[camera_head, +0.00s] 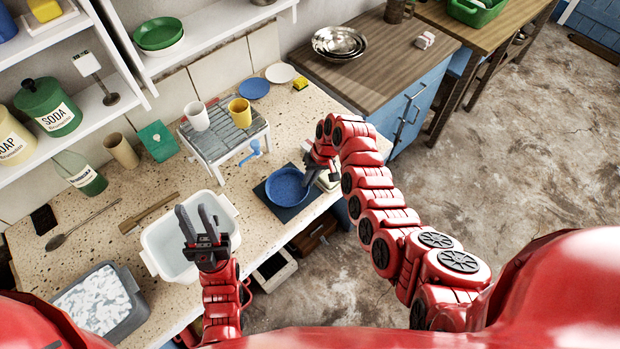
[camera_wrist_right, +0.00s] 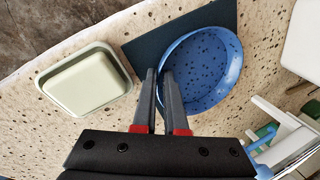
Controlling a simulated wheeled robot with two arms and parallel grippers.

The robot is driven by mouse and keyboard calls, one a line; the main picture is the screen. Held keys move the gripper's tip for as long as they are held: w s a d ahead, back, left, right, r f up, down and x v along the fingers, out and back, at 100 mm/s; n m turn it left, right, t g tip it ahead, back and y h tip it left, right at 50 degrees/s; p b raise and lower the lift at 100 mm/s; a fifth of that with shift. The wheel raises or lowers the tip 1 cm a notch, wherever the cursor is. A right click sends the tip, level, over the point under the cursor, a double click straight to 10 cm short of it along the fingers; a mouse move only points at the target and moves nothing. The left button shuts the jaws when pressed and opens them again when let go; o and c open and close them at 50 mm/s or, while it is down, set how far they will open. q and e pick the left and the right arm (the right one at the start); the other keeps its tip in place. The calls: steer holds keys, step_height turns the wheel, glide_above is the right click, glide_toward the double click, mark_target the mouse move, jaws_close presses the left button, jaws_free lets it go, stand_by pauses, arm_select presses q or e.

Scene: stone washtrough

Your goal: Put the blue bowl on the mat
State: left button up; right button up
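The blue bowl (camera_head: 287,187) is upright over the dark mat (camera_head: 265,192), near the counter's front edge. In the right wrist view the speckled bowl (camera_wrist_right: 205,65) overlaps the dark mat (camera_wrist_right: 150,48). I cannot tell whether its base touches the mat. My right gripper (camera_head: 318,176) is at the bowl's right side. In its wrist view, the fingers (camera_wrist_right: 161,80) are close together with the rim between them, one inside and one outside. My left gripper (camera_head: 196,222) is open and empty, above the white basin.
A pale green dish (camera_wrist_right: 87,80) lies beside the mat. The white basin (camera_head: 160,250) stands left of the mat. Behind it, a small rack (camera_head: 220,150) holds a white cup (camera_head: 196,116) and a yellow cup (camera_head: 240,112).

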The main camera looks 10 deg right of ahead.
steer(key=shift+o, duration=1.3)
steer(key=shift+r, duration=0.15)
steer(key=shift+r, duration=0.1)
